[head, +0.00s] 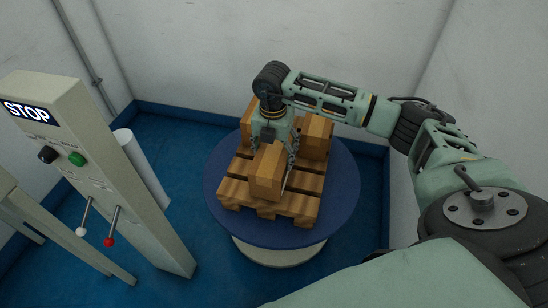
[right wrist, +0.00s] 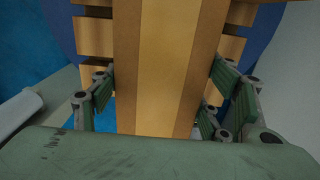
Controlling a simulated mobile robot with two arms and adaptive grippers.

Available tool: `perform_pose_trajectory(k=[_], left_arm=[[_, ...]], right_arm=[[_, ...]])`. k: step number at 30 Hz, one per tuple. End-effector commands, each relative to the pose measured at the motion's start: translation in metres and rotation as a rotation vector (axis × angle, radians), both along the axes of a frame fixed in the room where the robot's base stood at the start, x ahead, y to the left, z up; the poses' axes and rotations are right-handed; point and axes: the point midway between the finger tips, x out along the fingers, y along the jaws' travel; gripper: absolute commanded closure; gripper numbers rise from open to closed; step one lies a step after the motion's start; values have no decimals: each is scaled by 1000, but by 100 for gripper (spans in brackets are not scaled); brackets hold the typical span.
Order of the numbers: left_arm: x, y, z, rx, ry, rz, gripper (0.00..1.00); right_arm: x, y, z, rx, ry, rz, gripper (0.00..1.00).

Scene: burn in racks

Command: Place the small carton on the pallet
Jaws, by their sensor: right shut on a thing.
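The small carton (head: 265,178) is brown with a lighter tape band and sits at the front of the wooden pallet (head: 300,208). My right gripper (head: 274,155) points down from above, shut on this carton, with a finger on either side. In the right wrist view the carton (right wrist: 158,70) fills the middle between the green finger pads. The carton is over the pallet, low and roughly upright; I cannot tell whether its underside touches the slats. My left gripper is not in view.
More cartons (head: 316,136) stand at the back of the pallet, partly hidden by my right gripper. The pallet lies on a round blue turntable (head: 342,190). A grey control post (head: 120,185) with a STOP sign, buttons and levers stands at left. White walls enclose the corner.

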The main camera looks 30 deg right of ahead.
Motion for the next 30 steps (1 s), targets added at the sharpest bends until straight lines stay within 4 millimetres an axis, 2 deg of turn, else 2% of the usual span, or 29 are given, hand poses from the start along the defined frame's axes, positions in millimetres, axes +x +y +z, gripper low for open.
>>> perform_pose_trajectory(k=[4, 15, 16, 22, 30], left_arm=[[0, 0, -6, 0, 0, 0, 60], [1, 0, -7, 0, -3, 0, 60], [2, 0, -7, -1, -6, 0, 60], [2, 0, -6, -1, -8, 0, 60], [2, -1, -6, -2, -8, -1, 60]], right_arm=[[1, 0, -20, 1, -2, -1, 88], [1, 0, -23, 1, -4, -1, 88], [0, 0, -25, 1, -1, 0, 29], [0, 0, -25, 1, -1, 0, 12], [0, 0, -24, 1, -1, 0, 11]])
